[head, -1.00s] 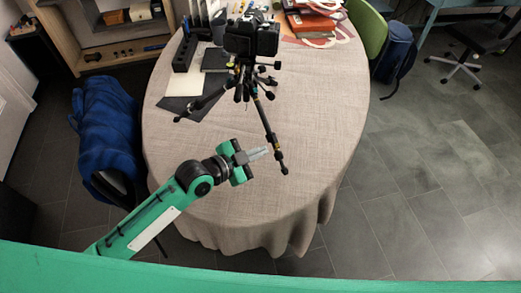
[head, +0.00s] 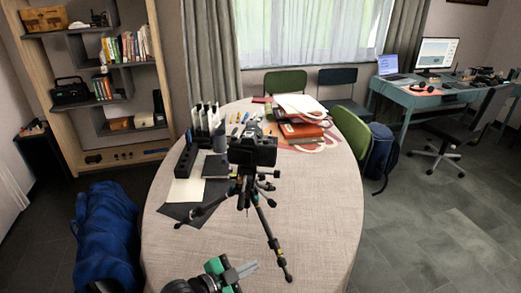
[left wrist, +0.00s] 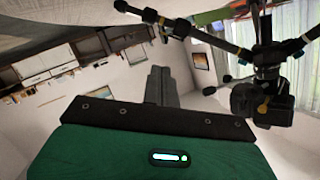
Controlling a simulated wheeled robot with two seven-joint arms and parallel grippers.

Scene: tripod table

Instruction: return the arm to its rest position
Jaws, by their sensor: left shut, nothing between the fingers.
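My left gripper (head: 245,270) is at the bottom of the head view, over the near part of the table (head: 325,220). Its grey fingers are shut and empty. They point right, a little left of the tripod's near foot, with a gap between them in the picture. In the left wrist view the shut fingers (left wrist: 161,86) stand up in the middle. A black camera (head: 252,150) stands on a black tripod (head: 264,222) on the table. The tripod shows upside down in the left wrist view (left wrist: 266,55). My right gripper is not in view.
A blue bag-like bundle (head: 106,235) stands left of the table. A green chair (head: 351,130) is at its right. The table's near right is clear.

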